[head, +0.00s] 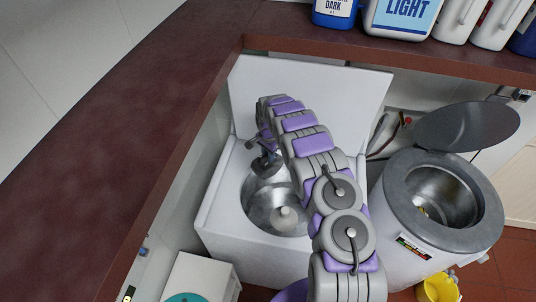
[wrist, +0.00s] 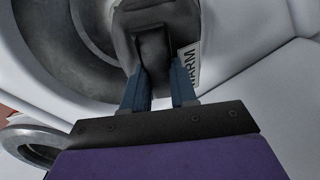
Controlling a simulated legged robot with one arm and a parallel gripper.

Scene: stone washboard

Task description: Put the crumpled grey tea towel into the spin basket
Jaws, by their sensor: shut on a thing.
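My gripper (wrist: 155,72) is shut on the dark grey tea towel (wrist: 155,22) in the wrist view. The towel bunches up beyond the fingertips, in front of a white surface with a "WARM" label. In the head view, my gripper (head: 264,148) and the dark towel (head: 266,165) are over the back left of the open white washer's metal drum (head: 262,213). My arm hides part of that drum. On the right, the round spinner's metal basket (head: 450,187) is open at the top, with something small and yellow low inside it. The towel is well left of this basket.
The spinner's round dark lid (head: 467,125) stands tilted open behind its mouth. The washer's white lid (head: 345,88) stands upright behind the drum. Bottles, including a blue one (head: 335,8), line the reddish counter (head: 110,130). A yellow bucket (head: 438,289) is on the floor.

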